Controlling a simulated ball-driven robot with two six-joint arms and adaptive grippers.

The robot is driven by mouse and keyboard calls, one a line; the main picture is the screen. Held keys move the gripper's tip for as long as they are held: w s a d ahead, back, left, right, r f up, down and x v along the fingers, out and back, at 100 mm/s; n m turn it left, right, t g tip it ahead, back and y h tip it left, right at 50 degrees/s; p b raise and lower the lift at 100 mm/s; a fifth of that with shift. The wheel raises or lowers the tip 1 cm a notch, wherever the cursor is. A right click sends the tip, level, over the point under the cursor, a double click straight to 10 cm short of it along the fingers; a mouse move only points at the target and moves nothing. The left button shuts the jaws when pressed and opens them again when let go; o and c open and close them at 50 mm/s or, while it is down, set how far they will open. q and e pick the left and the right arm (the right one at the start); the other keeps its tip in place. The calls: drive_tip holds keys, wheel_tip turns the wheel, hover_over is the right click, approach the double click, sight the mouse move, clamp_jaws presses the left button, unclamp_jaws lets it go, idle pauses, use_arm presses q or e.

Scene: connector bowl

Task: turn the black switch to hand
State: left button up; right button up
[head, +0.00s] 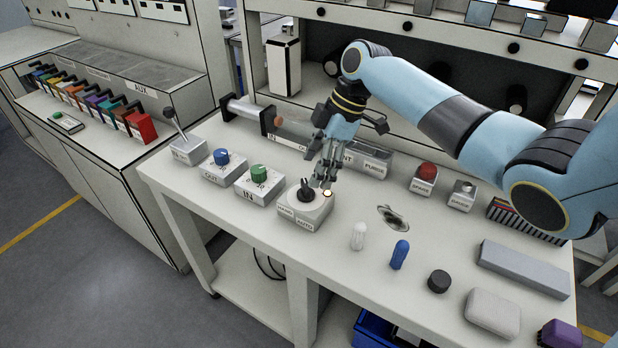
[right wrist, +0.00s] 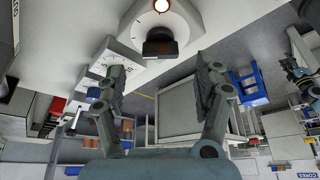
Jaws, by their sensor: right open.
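The black switch (head: 305,191) is a rotary knob on top of a white box (head: 293,222) with a label on its front; "AUTO" reads at the right and the left word is small. A lit round lamp (head: 327,193) sits beside the knob. My right gripper (head: 323,180) is just behind and to the right of the knob, pointing down. In the right wrist view the switch (right wrist: 160,43) lies beyond the gap between the spread, empty fingers (right wrist: 162,78). No contact shows. Which way the knob points is hard to tell. My left gripper is not in view.
A green knob box (head: 259,184) and a blue knob box (head: 223,167) stand left of the switch box. A white peg (head: 358,236), a blue peg (head: 399,254) and a black puck (head: 438,281) stand to the right. A red button box (head: 424,180) is farther back.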

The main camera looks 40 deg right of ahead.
drive_tip(key=v, duration=0.7)
idle(0.4)
